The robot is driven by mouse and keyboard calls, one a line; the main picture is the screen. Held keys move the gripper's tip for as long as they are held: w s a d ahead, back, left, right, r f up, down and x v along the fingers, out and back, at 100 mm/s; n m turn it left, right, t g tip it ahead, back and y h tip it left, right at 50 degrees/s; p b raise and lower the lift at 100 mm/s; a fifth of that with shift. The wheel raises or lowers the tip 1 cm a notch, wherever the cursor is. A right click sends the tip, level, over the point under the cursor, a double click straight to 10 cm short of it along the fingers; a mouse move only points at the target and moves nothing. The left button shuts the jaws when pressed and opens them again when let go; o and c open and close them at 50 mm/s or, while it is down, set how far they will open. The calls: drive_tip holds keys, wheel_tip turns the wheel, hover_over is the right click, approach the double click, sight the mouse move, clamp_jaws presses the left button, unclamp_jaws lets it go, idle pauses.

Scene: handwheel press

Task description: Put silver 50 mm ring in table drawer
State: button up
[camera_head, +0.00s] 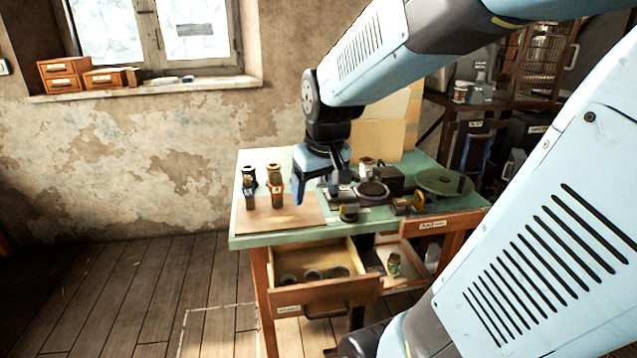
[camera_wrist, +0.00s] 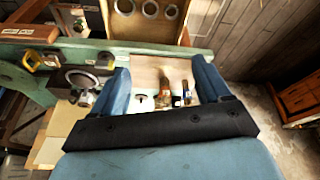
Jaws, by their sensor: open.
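My gripper (camera_head: 316,188) is open above the green table (camera_head: 285,232), near the right edge of a wooden board (camera_head: 306,213). In the wrist view its two blue fingers (camera_wrist: 163,88) stand wide apart with nothing held between them. The table drawer (camera_head: 327,291) is pulled out. Several dark grey rings lie in it, one at its left (camera_head: 287,279); they also show at the top of the wrist view (camera_wrist: 150,9). I cannot tell any silver 50 mm ring by its size or label. A pale grey round thing (camera_wrist: 82,78) lies left of the fingers in the wrist view.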

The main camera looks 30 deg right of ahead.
drive_tip(key=s+a+r+t, duration=0.1)
drive_tip(key=s+a+r, duration=0.2)
drive_tip(key=s+r, duration=0.3)
drive_tip(key=s, duration=0.2)
drive_tip(key=shift+s+a+t, duration=0.35)
drive_tip(key=shift+s+t, duration=0.05)
drive_tip(key=shift+c, duration=0.4)
idle(0.4)
